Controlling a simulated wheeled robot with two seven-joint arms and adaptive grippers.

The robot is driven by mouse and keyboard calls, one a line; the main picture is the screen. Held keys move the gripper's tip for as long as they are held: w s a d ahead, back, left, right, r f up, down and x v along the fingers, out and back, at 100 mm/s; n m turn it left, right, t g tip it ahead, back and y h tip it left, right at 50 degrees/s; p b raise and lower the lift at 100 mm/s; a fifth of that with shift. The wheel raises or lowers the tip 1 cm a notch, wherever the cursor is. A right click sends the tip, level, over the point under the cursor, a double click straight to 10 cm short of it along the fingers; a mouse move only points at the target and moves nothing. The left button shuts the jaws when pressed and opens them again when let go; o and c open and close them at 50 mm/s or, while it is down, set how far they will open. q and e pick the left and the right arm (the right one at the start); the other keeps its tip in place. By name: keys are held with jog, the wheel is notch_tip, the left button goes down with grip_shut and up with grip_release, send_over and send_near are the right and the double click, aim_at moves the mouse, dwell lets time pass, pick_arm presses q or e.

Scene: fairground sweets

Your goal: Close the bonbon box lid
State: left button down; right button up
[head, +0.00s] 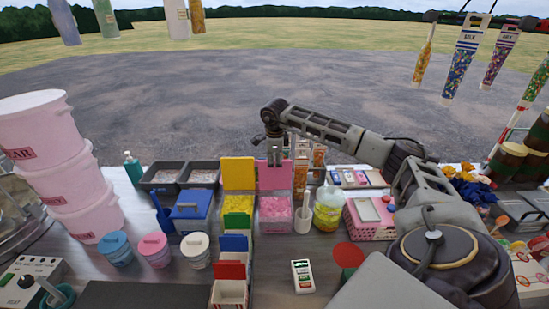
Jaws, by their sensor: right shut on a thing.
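A clear box (276,219) with pink sweets stands in the middle of the counter, with its pink lid (274,180) raised upright at the back. My right gripper (274,158) points down at the top edge of this pink lid and is shut on it. The fingertips are small in the picture. I cannot read a label telling which one is the bonbon box. My left gripper is not in view.
Smaller boxes with raised green (237,221), blue (233,243) and red (230,270) lids stand in front. A white scoop holder (303,219) and a yellow-filled jar (327,212) stand close on the right. Pink tubs (75,175) fill the left side.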

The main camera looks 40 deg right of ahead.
aim_at(275, 171)
jog(key=shift+s+a+f, duration=0.15)
jog(key=shift+s+f, duration=0.1)
jog(key=shift+f, duration=0.15)
jog(key=shift+o, duration=0.5)
jog(key=shift+s+a+r, duration=0.2)
jog(key=shift+s+a, duration=0.7)
jog(key=shift+s, duration=0.25)
jog(key=shift+s+a+r, duration=0.1)
jog(key=shift+o, duration=0.3)
jog(key=shift+s+a+f+b, duration=0.15)
jog(key=shift+s+a+b, duration=0.1)
jog(key=shift+s+a, duration=0.4)
jog(key=shift+s+a+f+b, duration=0.1)
jog(key=shift+s+a+b, duration=0.1)
jog(key=shift+s+a, duration=0.45)
jog(key=shift+s+d, duration=0.1)
jog(key=shift+d, duration=0.05)
